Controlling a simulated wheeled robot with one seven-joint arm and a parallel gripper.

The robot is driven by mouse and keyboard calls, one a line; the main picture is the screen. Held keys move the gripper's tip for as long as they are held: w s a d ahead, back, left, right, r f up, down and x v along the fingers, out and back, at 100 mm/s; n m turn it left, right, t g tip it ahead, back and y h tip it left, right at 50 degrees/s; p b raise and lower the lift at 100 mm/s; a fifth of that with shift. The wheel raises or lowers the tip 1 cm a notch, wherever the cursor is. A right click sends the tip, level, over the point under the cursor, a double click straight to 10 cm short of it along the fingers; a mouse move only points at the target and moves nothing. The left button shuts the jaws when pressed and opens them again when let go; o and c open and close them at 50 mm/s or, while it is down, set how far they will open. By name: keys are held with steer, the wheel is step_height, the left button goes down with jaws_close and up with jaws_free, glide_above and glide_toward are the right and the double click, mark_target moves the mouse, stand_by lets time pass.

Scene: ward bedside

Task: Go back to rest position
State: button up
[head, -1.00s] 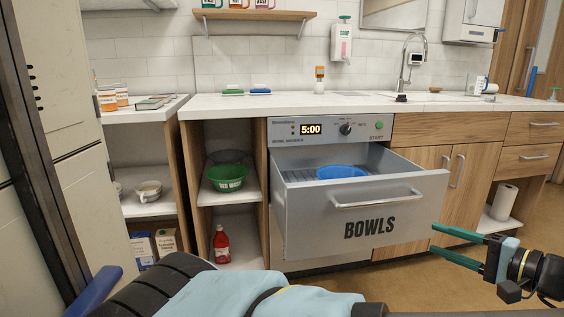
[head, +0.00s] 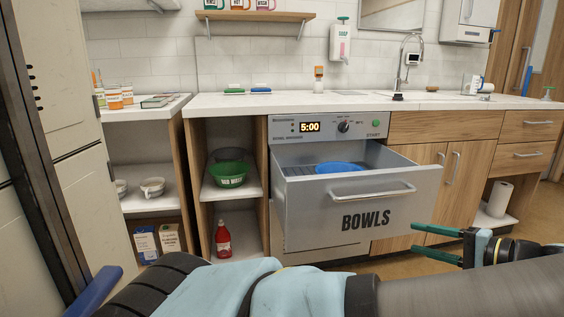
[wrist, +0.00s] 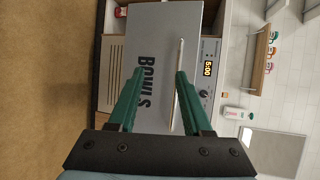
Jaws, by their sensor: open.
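My gripper (head: 437,243) is at the lower right of the head view, its green fingers apart and nothing between them. It also shows in the wrist view (wrist: 160,76), facing the drawer front from a distance. The washer drawer (head: 368,221), marked BOWLS, stands pulled out, with a bar handle (head: 374,191) across its front. A blue bowl (head: 340,168) sits inside the drawer on a rack. My fingers look apart from the drawer and handle. My arm fills the bottom of the head view.
A green bowl (head: 229,174) and a red bottle (head: 223,239) stand on open shelves left of the drawer. The counter (head: 430,101) runs above. A paper roll (head: 500,199) stands on a low shelf at right. Bare floor shows at lower right.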

steer(key=w+a+f+n+g+h, duration=0.25)
steer(key=a+g, duration=0.35)
steer(key=a, duration=0.6)
steer(key=w+a+f+n+g+h, duration=0.25)
steer(key=a+g, duration=0.35)
steer(key=a, duration=0.6)
steer(key=s+a+r+n+t+h, duration=0.1)
steer(key=s+a+r+n+h, duration=0.15)
steer(key=a, duration=0.45)
steer(key=s+a+r+n+t+h, duration=0.1)
steer(key=a+r+n+h, duration=0.1)
steer(key=a+r+n, duration=0.3)
step_height(320, 180, up, 21)
steer(key=m+p, duration=0.2)
steer(key=p, duration=2)
steer(key=shift+a, duration=0.45)
